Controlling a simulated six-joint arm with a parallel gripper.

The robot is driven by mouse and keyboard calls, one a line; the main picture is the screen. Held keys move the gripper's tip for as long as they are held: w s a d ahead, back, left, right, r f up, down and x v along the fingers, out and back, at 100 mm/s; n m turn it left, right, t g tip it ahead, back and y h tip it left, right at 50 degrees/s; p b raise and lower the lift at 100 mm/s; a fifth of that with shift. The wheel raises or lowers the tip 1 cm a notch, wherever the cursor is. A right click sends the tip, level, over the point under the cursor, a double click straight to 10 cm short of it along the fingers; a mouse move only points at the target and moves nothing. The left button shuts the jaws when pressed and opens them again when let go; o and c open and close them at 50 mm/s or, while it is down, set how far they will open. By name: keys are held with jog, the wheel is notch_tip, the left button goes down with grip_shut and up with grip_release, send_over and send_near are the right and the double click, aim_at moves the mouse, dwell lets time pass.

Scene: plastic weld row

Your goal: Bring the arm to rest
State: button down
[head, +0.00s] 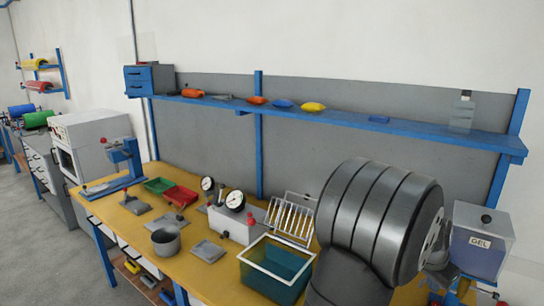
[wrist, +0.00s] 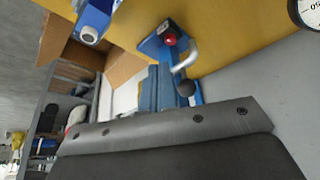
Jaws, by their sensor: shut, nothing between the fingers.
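My gripper (wrist: 165,128) shows in the wrist view as a wide dark grey edge with bolts across the bottom. It is shut and holds nothing. In the head view my large grey arm fills the right side, over the right part of the bench, and my gripper cannot be made out there.
The yellow bench (head: 135,222) carries a blue press (head: 126,158), red tray (head: 181,194), green tray (head: 158,185), grey pot (head: 166,242), gauges (head: 235,200), wire rack (head: 292,219), teal bin (head: 273,273) and GEL container (head: 480,240). A blue shelf (head: 350,118) runs behind.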

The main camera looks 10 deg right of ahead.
jog(key=shift+s, duration=2)
jog(key=c, duration=2.1)
grip_release()
jog(key=o, duration=1.4)
jog(key=shift+a+r, duration=0.1)
jog(key=o, duration=0.7)
jog(key=s+a+r+n+g, duration=0.2)
jog(key=s+a+r+n, duration=0.1)
jog(key=a+n, duration=0.2)
jog(key=shift+a+n, duration=0.35)
jog(key=shift+n, duration=0.05)
jog(key=x, duration=0.9)
jog(key=shift+s+f+n, duration=0.3)
jog(key=shift+s+f, duration=0.05)
jog(key=v, duration=1)
jog(key=shift+w, duration=0.15)
